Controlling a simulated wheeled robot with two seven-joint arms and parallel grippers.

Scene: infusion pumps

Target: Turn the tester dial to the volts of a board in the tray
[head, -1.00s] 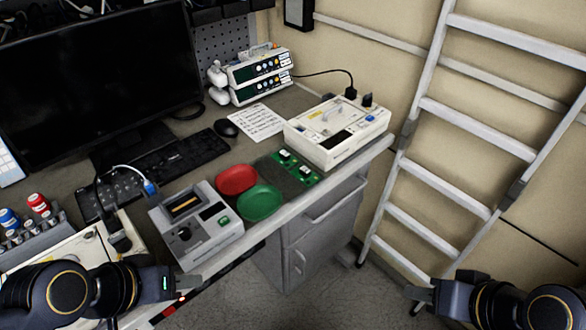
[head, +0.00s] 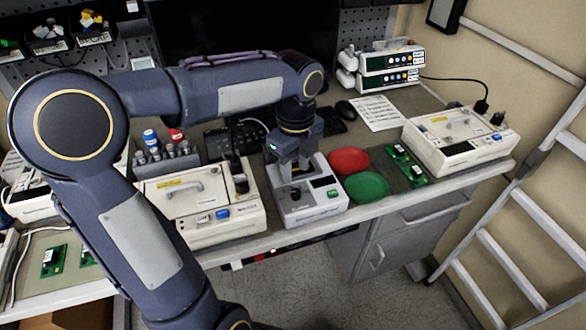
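The tester (head: 310,206) is a grey box on the bench with a small screen and a green button. Its dark dial (head: 295,194) is on the front left of the top face. My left gripper (head: 293,174) points down over the tester, just above and behind the dial, with its fingers apart and nothing seen between them. It hides the tester's slot. Green circuit boards (head: 404,164) lie to the right of the dishes. My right gripper is out of view.
A red dish (head: 349,160) and a green dish (head: 367,186) sit right of the tester. A written sheet (head: 377,112) lies behind. Red and blue-capped bottles stand behind the left pump.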

